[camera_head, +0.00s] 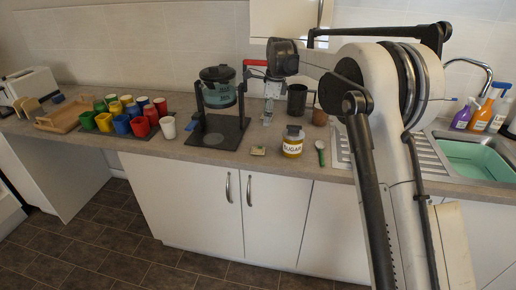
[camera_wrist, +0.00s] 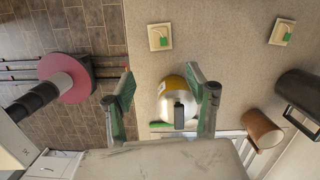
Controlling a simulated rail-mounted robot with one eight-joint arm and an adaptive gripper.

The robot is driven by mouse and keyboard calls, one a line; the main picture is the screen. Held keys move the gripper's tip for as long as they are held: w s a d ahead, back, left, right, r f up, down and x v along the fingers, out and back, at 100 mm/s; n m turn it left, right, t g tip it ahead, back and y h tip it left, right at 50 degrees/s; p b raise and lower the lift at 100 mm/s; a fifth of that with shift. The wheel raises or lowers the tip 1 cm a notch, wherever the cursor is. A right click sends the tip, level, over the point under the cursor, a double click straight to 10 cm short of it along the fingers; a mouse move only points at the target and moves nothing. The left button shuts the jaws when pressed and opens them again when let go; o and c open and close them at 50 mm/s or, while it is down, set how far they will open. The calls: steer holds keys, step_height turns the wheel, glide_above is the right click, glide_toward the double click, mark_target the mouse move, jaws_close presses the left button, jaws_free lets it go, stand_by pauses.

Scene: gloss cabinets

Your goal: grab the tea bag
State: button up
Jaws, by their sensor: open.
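A small square tea bag (camera_head: 258,150) with a green tag lies flat on the counter, left of the sugar jar (camera_head: 292,145). In the wrist view a tea bag (camera_wrist: 153,40) lies near the counter's edge, and a second one (camera_wrist: 283,30) lies farther right. My gripper (camera_head: 268,118) is above the counter, behind the sugar jar in the head view. In the wrist view my gripper (camera_wrist: 160,82) is open, with nothing held between its fingers. The sugar jar (camera_wrist: 172,104) shows between and below the fingers, and both tea bags are beyond the fingertips.
A coffee maker stand (camera_head: 212,135) is left of the tea bag. A green spoon (camera_head: 320,152) lies right of the jar. A black mug (camera_head: 297,100) and brown cup (camera_head: 320,117) stand behind. Coloured mugs (camera_head: 122,122) crowd the left; the sink (camera_head: 475,160) is right.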

steer(key=a+f, duration=0.1)
glide_above(258, 149)
steer(key=d, duration=0.1)
steer(key=shift+m, duration=0.3)
steer(key=f, duration=0.8)
steer(key=shift+w+f+p, duration=0.25)
steer(key=shift+f+p, duration=0.1)
steer(key=shift+f, duration=0.05)
steer(key=shift+s+a+f+p, duration=0.1)
steer(key=shift+a+f+p, duration=0.15)
steer(key=shift+f, duration=1.1)
steer(key=shift+s+a+f+p, duration=0.1)
steer(key=shift+a+f+p, duration=0.1)
steer(key=shift+f, duration=1.1)
steer(key=c, duration=0.7)
